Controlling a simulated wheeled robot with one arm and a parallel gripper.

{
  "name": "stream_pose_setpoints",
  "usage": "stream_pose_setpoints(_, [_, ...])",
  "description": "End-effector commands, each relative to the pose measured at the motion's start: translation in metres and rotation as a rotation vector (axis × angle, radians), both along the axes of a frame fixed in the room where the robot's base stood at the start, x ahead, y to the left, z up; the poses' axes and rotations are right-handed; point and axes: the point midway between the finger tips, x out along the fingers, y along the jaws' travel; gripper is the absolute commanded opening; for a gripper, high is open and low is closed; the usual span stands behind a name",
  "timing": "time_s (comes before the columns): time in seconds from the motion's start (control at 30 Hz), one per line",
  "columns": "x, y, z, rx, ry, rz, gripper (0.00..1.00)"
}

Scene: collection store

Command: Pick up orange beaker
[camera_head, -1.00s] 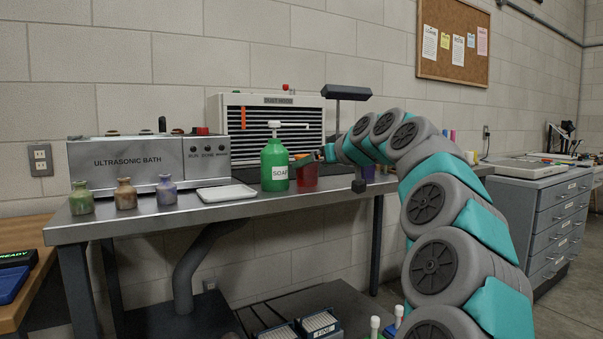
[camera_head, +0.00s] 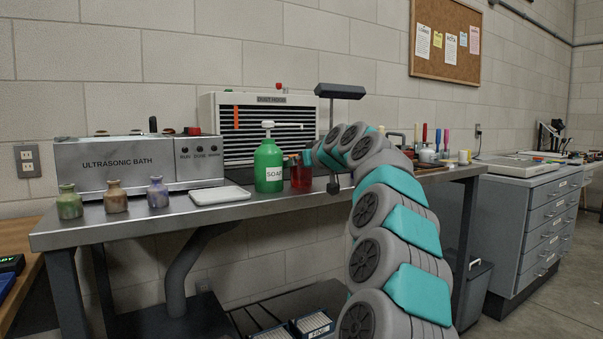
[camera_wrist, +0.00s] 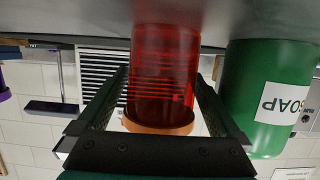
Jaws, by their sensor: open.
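The orange beaker (camera_head: 301,176) looks red and see-through and stands upright on the steel bench, just right of the green soap bottle (camera_head: 268,166). In the wrist view, which is upside down, the beaker (camera_wrist: 160,75) fills the middle, with an orange rim towards my gripper. My gripper (camera_wrist: 163,78) is open, with one finger on each side of the beaker and gaps visible beside it. In the head view my gripper (camera_head: 308,158) is at the beaker's upper right, its fingers partly hidden by my arm. The soap bottle (camera_wrist: 262,98) is close outside the right finger in the wrist view.
A white tray (camera_head: 219,195) and several small jars stand left of the soap bottle, before the ultrasonic bath (camera_head: 120,165). The dust hood (camera_head: 258,130) is behind the beaker. A dark lamp-like post (camera_head: 333,125) stands just right of the beaker. Tools and pots crowd the right bench end.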

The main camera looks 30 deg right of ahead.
Motion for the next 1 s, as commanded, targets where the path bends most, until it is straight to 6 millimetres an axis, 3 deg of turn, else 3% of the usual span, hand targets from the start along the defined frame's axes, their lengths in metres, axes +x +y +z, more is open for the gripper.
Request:
stream_pose_setpoints(0.3, [0.0058, 0.0009, -0.0018, 0.000, 0.000, 0.001, 0.99])
stream_pose_setpoints(1.0, [0.0053, 0.0006, -0.0013, 0.000, -0.001, 0.000, 0.21])
